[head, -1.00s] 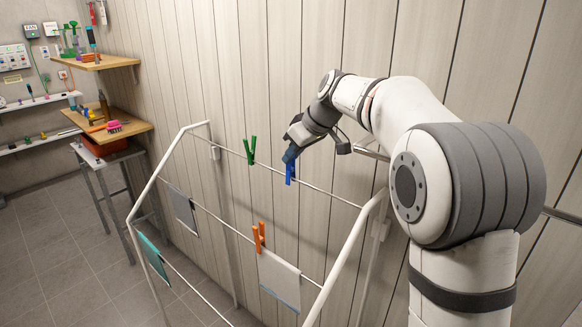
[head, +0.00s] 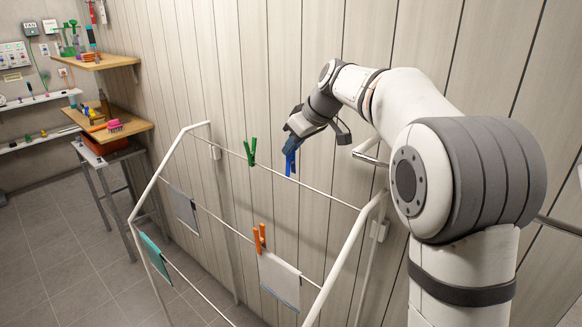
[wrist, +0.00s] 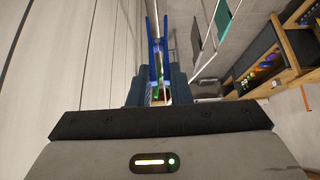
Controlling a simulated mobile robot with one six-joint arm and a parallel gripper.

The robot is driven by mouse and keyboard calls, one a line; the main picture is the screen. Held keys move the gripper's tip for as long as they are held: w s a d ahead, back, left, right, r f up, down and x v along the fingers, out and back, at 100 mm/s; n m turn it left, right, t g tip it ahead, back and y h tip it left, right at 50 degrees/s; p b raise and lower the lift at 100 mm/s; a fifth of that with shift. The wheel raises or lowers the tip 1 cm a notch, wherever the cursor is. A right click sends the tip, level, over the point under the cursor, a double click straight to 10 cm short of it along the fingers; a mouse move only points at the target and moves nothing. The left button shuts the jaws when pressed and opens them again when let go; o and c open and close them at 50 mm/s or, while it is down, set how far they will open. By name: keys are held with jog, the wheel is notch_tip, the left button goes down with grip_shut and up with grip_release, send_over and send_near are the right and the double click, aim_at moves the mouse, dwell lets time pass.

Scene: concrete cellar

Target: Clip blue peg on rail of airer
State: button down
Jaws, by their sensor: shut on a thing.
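The blue peg (head: 289,164) is held in my gripper (head: 292,147), prongs down. In the head view its lower tips end about at the airer's top rail (head: 325,193); I cannot tell whether they touch it. In the wrist view the peg (wrist: 152,50) extends beyond my fingers (wrist: 157,85), its two prongs spread apart. The white airer (head: 152,186) stands by the panelled wall. A green peg (head: 250,152) is on the same rail, to the left of the blue one.
An orange peg (head: 260,238) and a grey cloth (head: 279,281) are on a lower rail. Another grey cloth (head: 184,210) and a teal cloth (head: 155,258) hang further left. The panelled wall (head: 290,60) is close behind my gripper. Shelves (head: 110,128) stand at the left.

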jog(key=shift+r+p, duration=1.05)
jog(key=shift+r, duration=0.45)
jog(key=shift+s, duration=0.1)
jog(key=s+d+r+b, duration=0.2)
jog(key=s+b, duration=0.1)
jog(key=s, duration=0.4)
jog(key=s+d+r+b, duration=0.2)
jog(key=s+b, duration=0.1)
jog(key=s, duration=0.4)
jog(key=shift+s, duration=0.15)
jog(key=shift+f, duration=0.1)
dwell(0.8)
